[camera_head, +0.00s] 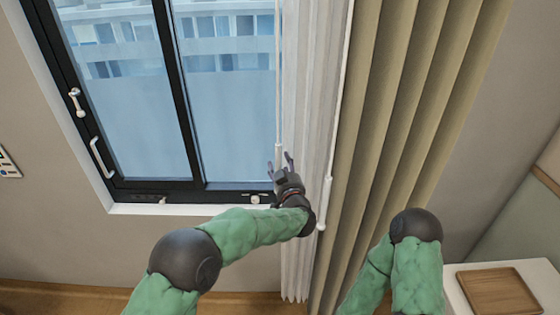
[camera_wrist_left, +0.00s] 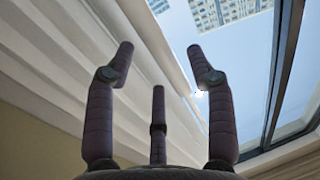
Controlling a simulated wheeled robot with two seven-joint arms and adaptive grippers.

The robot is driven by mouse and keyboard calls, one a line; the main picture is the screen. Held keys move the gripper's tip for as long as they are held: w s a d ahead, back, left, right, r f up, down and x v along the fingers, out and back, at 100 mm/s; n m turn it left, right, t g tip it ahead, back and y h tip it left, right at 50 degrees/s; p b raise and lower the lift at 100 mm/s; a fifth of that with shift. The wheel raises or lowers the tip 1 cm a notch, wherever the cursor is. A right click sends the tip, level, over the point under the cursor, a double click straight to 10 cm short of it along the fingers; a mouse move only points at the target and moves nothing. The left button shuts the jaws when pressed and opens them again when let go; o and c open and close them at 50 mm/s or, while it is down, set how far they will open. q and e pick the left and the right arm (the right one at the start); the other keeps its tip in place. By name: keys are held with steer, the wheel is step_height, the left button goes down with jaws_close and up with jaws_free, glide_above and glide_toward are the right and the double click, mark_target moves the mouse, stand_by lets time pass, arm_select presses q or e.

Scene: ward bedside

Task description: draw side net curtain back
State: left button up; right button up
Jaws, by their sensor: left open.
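The white net curtain (camera_head: 307,90) hangs gathered in narrow folds at the right side of the window. A thin white draw wand (camera_head: 278,75) hangs along its left edge. My left gripper (camera_head: 281,162) is open at the lower end of this wand, near the net's left edge. In the left wrist view, my left gripper (camera_wrist_left: 160,65) shows spread fingers with nothing clearly between them. The net curtain (camera_wrist_left: 75,60) fills the left there, with a pale rod-like edge beyond the fingers. I cannot tell whether any finger touches the wand. My right gripper is out of view.
A beige heavy curtain (camera_head: 405,80) hangs right of the net, with a second white wand (camera_head: 325,195) between them. The dark-framed window (camera_head: 180,90) has handles and a white sill (camera_head: 160,209). A wooden tray (camera_head: 498,291) lies on a white surface at lower right.

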arm_select(q)
steer(key=s+d, duration=0.1)
steer(key=s, duration=0.7)
steer(key=shift+s, duration=0.2)
